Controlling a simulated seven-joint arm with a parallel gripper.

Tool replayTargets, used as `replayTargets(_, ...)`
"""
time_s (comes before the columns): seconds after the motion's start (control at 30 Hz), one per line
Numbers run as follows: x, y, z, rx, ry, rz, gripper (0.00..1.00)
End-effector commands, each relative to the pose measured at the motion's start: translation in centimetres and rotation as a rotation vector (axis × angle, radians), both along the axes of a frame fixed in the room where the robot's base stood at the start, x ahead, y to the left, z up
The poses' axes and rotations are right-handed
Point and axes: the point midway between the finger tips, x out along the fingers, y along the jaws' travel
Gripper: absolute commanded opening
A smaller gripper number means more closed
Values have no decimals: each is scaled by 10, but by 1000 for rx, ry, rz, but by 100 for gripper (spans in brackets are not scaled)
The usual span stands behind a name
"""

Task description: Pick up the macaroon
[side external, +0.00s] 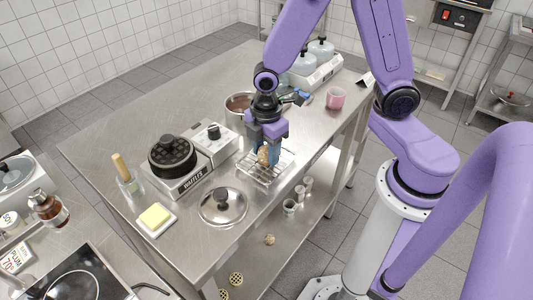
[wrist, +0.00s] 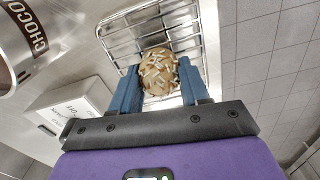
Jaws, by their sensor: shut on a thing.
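The macaroon (wrist: 158,72) is a round, tan-brown sweet with pale slivers on top. In the wrist view it sits between the two blue fingers of my gripper (wrist: 160,88), which is shut on it. In the side view my gripper (side external: 268,152) is over the wire rack (side external: 252,171) on the steel table, and the macaroon (side external: 263,156) shows partly, the rest hidden by a finger. The wire rack shows behind the macaroon in the wrist view (wrist: 119,42). I cannot tell whether the macaroon touches the rack.
A steel pot (side external: 236,108) stands close behind my gripper. A waffle maker (side external: 173,160) and a pot lid (side external: 223,205) are to the left. A butter block (side external: 155,217) lies near the table's left edge. A pink mug (side external: 335,98) stands at the right, near the table edge.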

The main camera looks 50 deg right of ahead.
Motion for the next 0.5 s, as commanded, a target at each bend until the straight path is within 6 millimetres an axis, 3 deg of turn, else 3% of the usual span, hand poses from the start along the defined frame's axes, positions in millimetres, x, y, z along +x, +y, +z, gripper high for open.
replayTargets(0.27,0,0,2,0,0,0,17)
replayTargets(0.5,1,1,19,2,-4,-1,17)
